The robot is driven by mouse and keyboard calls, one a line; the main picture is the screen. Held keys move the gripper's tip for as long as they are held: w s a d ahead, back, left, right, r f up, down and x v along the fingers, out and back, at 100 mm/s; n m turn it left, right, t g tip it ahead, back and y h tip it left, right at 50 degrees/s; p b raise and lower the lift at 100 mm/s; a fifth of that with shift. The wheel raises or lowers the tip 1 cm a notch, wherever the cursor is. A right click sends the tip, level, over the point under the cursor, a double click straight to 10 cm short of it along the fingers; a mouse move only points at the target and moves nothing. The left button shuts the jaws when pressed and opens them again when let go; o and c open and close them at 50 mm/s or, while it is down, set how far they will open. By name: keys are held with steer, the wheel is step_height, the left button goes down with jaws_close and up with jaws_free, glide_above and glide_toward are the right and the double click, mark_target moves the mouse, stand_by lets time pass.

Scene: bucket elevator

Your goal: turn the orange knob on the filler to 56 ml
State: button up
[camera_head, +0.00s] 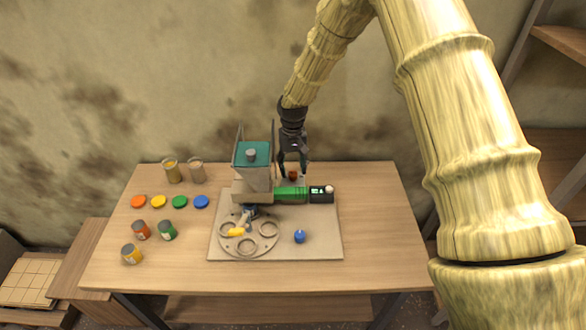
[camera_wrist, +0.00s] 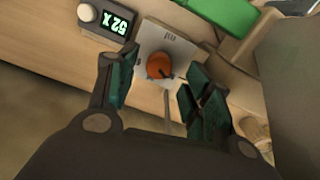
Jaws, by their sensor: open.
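The orange knob (camera_head: 293,175) sits behind the filler's green body, between my fingertips in the head view. In the wrist view the round orange knob (camera_wrist: 159,66) is on a pale plate (camera_wrist: 180,47), with a dark pointer mark toward its lower right. My gripper (camera_head: 292,170) points down over it; in the wrist view my gripper (camera_wrist: 158,72) is open, with a finger on either side and visible gaps to the knob. The filler (camera_head: 253,175) has a teal-topped hopper. Its small display (camera_head: 321,191) is lit green; in the wrist view the display (camera_wrist: 115,22) is rotated and hard to read surely.
The board (camera_head: 325,245) holds a round plate with holes (camera_head: 262,245), a yellow piece (camera_head: 236,232) and a blue knob (camera_head: 299,236). Coloured lids (camera_head: 180,201) and several jars (camera_head: 141,230) stand on the left. The table's right side (camera_head: 380,220) is clear.

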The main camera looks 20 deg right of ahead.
mark_target(293, 173)
steer(key=shift+f+p, duration=0.35)
steer(key=shift+f, duration=1.05)
steer(key=c, duration=1)
steer(key=shift+f+m, duration=0.1)
steer(key=shift+m, duration=0.2)
steer(key=m+b, duration=0.2)
steer(key=m, duration=0.2)
steer(key=shift+m, duration=0.3)
steer(key=m+b, duration=0.1)
steer(key=m, duration=0.5)
steer(key=shift+a+m+b, duration=0.1)
steer(key=shift+m+b, duration=0.2)
